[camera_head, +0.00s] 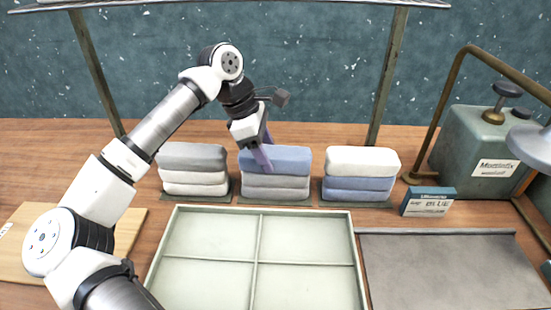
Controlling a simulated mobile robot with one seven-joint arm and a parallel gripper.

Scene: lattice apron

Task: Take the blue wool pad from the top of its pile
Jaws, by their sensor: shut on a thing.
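Three piles of folded pads stand in a row behind a tray. The blue wool pad (289,159) is the top one of the middle pile, above grey pads (275,188). My gripper (265,158) comes down from above onto the blue pad, left of its middle. It is shut on the blue pad, with a purplish finger across the pad's front face. The other finger is mostly hidden behind it. The blue pad appears to rest on the pile, with no clear gap under it. The right pile has another blue pad (358,184) beneath a white top pad (362,160).
The left pile (193,157) is grey and white. A pale green tray (257,263) with empty compartments lies in front. A small blue-labelled box (427,202), a grey mat (450,265) and a green canister machine (477,150) are at right. A wooden board (30,225) lies at left.

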